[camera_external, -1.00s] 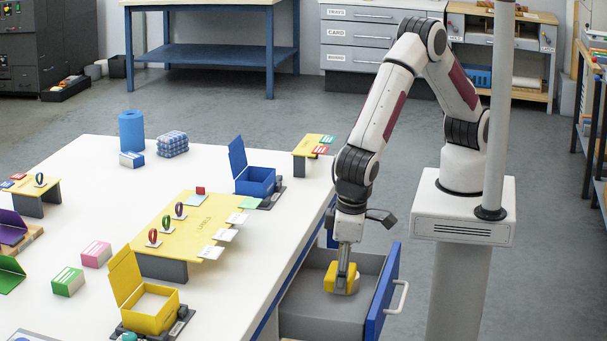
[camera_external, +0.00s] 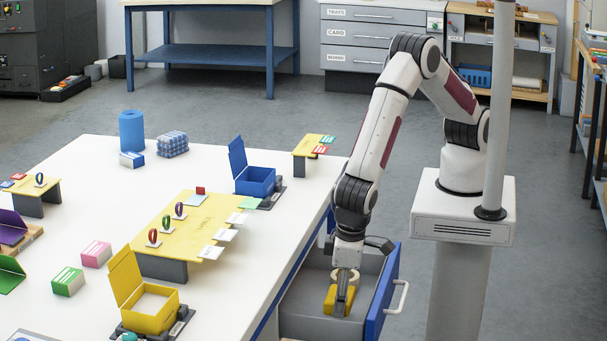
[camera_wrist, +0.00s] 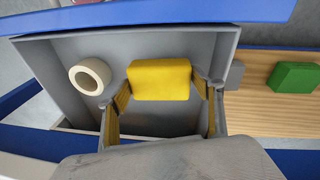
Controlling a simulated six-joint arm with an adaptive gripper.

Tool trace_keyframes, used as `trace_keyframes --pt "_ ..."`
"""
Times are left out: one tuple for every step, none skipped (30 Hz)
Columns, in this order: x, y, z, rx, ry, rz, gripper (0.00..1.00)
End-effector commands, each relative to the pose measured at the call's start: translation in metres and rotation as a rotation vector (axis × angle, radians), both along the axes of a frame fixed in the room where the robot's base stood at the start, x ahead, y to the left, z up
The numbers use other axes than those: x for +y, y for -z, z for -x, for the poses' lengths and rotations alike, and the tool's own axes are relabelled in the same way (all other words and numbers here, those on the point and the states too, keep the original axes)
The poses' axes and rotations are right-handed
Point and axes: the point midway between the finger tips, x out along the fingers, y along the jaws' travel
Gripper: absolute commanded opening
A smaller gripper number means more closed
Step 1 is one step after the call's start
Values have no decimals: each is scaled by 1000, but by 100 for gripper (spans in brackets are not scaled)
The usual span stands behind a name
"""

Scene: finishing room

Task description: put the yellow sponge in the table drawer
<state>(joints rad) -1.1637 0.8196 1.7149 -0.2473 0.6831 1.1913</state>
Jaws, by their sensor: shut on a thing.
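The yellow sponge (camera_external: 337,301) is inside the open grey table drawer (camera_external: 304,327). My gripper (camera_external: 342,292) reaches down into the drawer and is shut on the sponge. In the wrist view the sponge (camera_wrist: 160,79) sits between the two fingers of my gripper (camera_wrist: 164,87), with one finger at each side. The drawer (camera_wrist: 60,52) surrounds it there. Whether the sponge touches the drawer floor I cannot tell. The drawer has a blue front with a white handle (camera_external: 402,298).
A cream ring-shaped roll (camera_wrist: 90,77) lies in the drawer beside the sponge. A green block (camera_wrist: 294,77) is outside the drawer on a wooden surface. The white tabletop (camera_external: 230,290) beside the drawer carries a yellow box (camera_external: 153,318) and a blue box (camera_external: 255,185).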

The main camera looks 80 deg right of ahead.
Motion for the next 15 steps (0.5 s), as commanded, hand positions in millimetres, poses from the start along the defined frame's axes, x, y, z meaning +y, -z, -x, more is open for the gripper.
trace_keyframes --pt "0 0 0 0 0 0 52" --pt "0 0 0 0 0 0 52" --pt "0 0 0 0 0 0 52" --pt "0 0 0 0 0 0 52" --pt "0 0 0 0 0 0 52" --pt "0 1 0 0 0 0 52" --pt "0 2 0 0 0 1 52" --pt "0 4 0 1 0 1 52" --pt "0 7 0 1 0 1 52" --pt "-1 9 0 1 0 2 52" --pt "-1 13 0 1 0 2 52" --pt "-1 17 0 1 0 2 52" --pt "0 20 0 1 0 2 52" --pt "0 23 0 1 0 1 52" --pt "0 27 0 1 0 2 52"
